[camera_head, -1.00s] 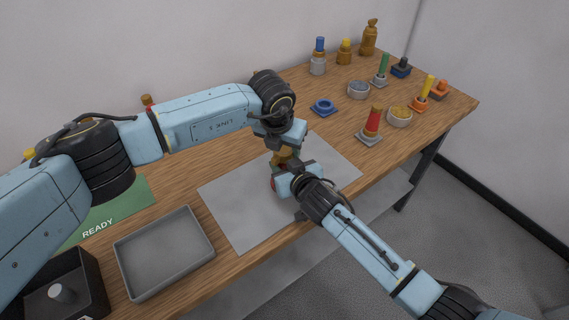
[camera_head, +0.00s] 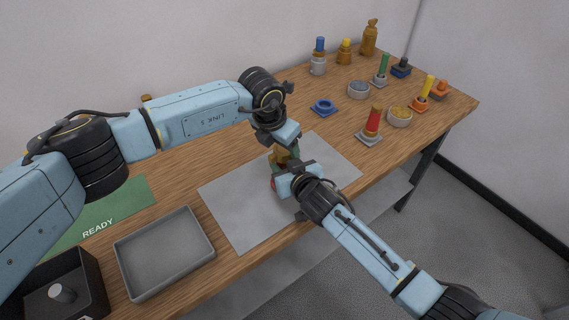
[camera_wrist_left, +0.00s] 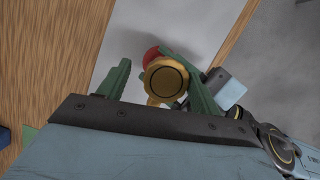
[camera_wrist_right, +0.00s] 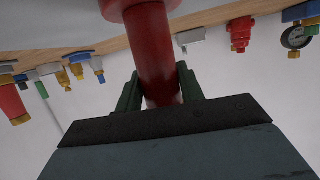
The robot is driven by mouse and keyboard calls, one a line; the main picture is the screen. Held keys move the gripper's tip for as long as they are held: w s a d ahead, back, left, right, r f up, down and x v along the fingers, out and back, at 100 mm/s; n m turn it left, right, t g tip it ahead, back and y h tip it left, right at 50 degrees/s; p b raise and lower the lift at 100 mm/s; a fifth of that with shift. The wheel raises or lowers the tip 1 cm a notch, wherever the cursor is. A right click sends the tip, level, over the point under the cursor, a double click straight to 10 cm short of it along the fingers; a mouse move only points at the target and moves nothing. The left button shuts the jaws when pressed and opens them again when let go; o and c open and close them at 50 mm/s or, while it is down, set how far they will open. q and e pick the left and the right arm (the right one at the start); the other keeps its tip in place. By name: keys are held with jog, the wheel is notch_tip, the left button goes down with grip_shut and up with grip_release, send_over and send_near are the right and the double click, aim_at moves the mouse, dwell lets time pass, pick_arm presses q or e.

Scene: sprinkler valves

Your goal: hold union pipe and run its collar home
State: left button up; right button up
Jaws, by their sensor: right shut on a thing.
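The union pipe's red body shows in the right wrist view (camera_wrist_right: 155,55), rising between the green fingers of my right gripper (camera_wrist_right: 160,92). My right gripper is shut on it and holds it upright above the grey mat. In the left wrist view, the brass collar (camera_wrist_left: 166,80) is seen end-on, with some red (camera_wrist_left: 152,55) behind it. My left gripper (camera_wrist_left: 160,78) is open, its green fingers on either side of the collar. A gap shows at the left finger; the right finger is close, and contact is unclear. In the head view, the grippers hide most of the pipe.
The grey mat (camera_head: 230,205) lies under the grippers. An empty grey tray (camera_head: 165,255), a green READY mat (camera_head: 120,210) and a black bin (camera_head: 65,290) are at left. Several fittings, including a red one (camera_head: 372,122) and a blue ring (camera_head: 323,106), stand at the right.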

aim_at(282, 152)
pick_arm(q)
jog(key=shift+s+d+f, duration=0.1)
jog(key=shift+s+d, duration=0.35)
jog(key=shift+d, duration=0.1)
jog(key=v, duration=0.4)
jog(key=shift+w, duration=0.1)
pick_arm(e)
jog(key=shift+w+d, duration=0.1)
pick_arm(q)
jog(key=shift+a+r, duration=0.2)
jog(key=shift+r, duration=0.3)
jog(key=shift+a+r, duration=0.2)
jog(key=shift+r, duration=0.35)
pick_arm(e)
jog(key=o, duration=2)
jog(key=shift+c, duration=0.2)
jog(key=shift+s, duration=0.2)
